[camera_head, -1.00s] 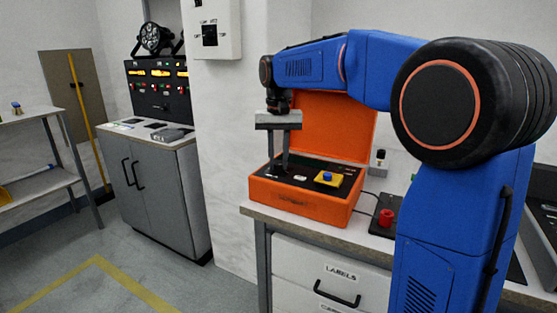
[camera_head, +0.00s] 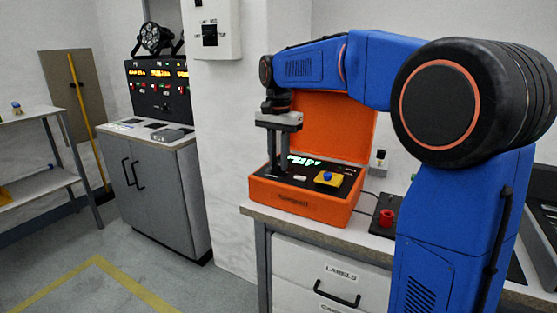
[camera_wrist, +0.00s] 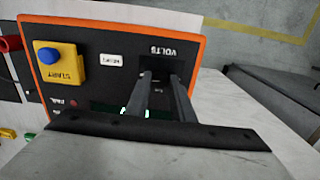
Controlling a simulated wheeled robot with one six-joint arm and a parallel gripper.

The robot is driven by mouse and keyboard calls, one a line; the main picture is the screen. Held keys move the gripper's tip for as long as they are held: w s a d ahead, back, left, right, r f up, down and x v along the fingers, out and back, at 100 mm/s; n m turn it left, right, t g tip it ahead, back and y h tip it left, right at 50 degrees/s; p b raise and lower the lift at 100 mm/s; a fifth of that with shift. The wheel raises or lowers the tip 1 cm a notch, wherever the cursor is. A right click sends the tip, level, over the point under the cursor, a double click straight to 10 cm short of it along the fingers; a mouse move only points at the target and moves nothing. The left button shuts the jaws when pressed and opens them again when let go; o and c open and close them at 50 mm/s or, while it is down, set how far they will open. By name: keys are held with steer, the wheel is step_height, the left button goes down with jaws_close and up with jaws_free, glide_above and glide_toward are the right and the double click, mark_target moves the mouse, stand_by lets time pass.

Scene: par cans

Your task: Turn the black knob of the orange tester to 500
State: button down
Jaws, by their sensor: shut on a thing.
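The orange tester (camera_head: 300,202) is an open orange case on the bench, with its lid raised behind. Its black panel carries a yellow box with a blue START button (camera_head: 327,179); this shows in the wrist view too (camera_wrist: 47,55). A green display (camera_head: 303,160) is lit, too small to read. My gripper (camera_head: 281,172) points down at the left of the panel, its fingers shut on the black knob. In the wrist view, my gripper (camera_wrist: 160,78) reaches the panel beside the upside-down VOLTS label (camera_wrist: 166,50). The fingers mostly hide the knob, and its setting cannot be read.
A red button box (camera_head: 385,220) stands on the bench right of the tester. A wall box (camera_head: 212,30) hangs left of my arm. A grey cabinet (camera_head: 165,190) with a black control rack (camera_head: 158,95) stands further left. The floor in front is clear.

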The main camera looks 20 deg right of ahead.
mark_target(279, 164)
steer(key=c, duration=1.5)
jaws_free()
steer(key=shift+c, duration=0.2)
steer(key=shift+r, duration=0.1)
step_height(279, 164, up, 17)
steer(key=shift+r, duration=0.1)
